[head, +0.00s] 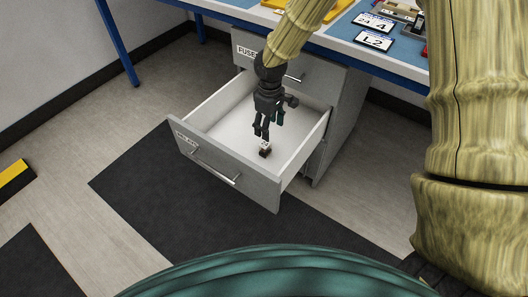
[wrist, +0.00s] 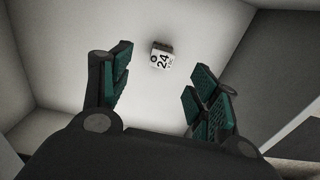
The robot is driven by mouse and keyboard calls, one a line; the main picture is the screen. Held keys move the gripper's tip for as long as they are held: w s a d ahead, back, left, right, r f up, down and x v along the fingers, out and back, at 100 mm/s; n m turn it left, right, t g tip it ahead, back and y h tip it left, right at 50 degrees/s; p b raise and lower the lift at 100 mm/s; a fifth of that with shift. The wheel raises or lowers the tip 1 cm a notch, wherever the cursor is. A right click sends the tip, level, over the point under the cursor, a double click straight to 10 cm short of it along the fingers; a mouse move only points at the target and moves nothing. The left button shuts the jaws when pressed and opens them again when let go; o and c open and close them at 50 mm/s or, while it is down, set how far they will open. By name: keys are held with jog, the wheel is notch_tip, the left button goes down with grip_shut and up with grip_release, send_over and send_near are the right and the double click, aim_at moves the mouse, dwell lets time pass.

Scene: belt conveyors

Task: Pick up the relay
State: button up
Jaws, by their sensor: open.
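The relay (head: 265,150) is a small block with a white face and a dark part, lying on the floor of the open drawer (head: 205,116). In the wrist view the relay (wrist: 162,57) shows printed marks that look like "24" on its white face. My gripper (head: 265,136) reaches down into the drawer just above the relay, and its fingers point down. In the wrist view my gripper (wrist: 160,85) has its teal-padded fingers wide apart with nothing between them. The relay sits beyond the fingertips, roughly centred between them. I see no contact.
The drawer's front panel (head: 215,165) and side walls surround my gripper. A closed drawer marked "FUSE" (head: 248,50) is above, under the blue-edged workbench (head: 345,56). Label cards (head: 374,41) and parts lie on the bench. A dark mat (head: 130,185) covers the floor in front.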

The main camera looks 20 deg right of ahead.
aim_at(265, 143)
notch_tip(265, 143, down, 6)
jog(key=shift+r+b, duration=0.25)
jog(key=shift+b, duration=0.55)
jog(key=shift+w+a+f+b, duration=0.15)
jog(key=shift+f+b, duration=0.25)
jog(key=shift+f, duration=0.45)
jog(key=shift+w+a+f+b, duration=0.15)
jog(key=shift+f+b, duration=0.3)
jog(key=shift+f, duration=0.45)
jog(key=shift+a+f+b, duration=0.25)
jog(key=shift+f+b, duration=0.15)
jog(key=shift+f, duration=0.45)
jog(key=c, duration=1.1)
